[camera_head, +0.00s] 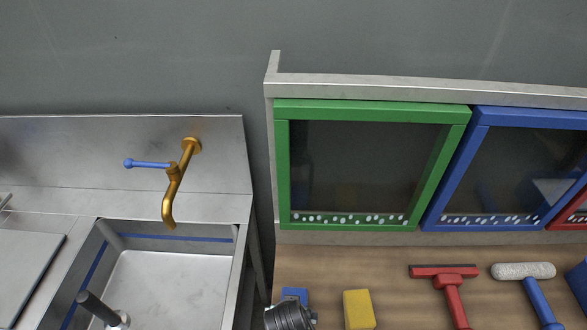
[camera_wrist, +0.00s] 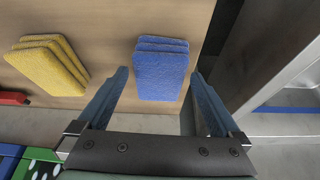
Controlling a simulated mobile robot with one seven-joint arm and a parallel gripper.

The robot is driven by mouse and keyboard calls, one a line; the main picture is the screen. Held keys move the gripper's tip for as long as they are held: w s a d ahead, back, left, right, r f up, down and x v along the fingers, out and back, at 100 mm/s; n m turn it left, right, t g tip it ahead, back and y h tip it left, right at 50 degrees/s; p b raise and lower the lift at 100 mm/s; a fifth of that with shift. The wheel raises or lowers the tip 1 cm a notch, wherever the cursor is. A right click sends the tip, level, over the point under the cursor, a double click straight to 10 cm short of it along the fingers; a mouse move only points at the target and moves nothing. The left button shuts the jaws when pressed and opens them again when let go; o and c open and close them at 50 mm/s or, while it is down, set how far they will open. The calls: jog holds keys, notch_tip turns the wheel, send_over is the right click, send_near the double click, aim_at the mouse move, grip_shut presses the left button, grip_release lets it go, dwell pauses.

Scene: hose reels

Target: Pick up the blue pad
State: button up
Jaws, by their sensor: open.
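The blue pad (camera_wrist: 161,76) lies on the wooden surface in the wrist view, as the front one of a small stack of blue pads. In the head view only a bit of blue pad (camera_head: 295,293) shows, above a dark part of my arm that hides the rest. My gripper (camera_wrist: 159,76) is open, with one blue-grey finger on each side of the pad in the wrist view. Gaps show between the fingers and the pad, and nothing is held. I cannot tell how far the fingertips are above the surface.
Yellow pads (camera_wrist: 47,65) lie beside the blue ones, also seen in the head view (camera_head: 358,309). A red squeegee (camera_head: 447,277) and a blue-handled roller (camera_head: 524,271) lie further right. Green-framed (camera_head: 281,165) and blue-framed bins stand behind. A metal sink (camera_head: 170,275) is at left.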

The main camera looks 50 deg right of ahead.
jog(key=shift+x, duration=1.3)
jog(key=c, duration=1.2)
notch_tip(320, 180, up, 10)
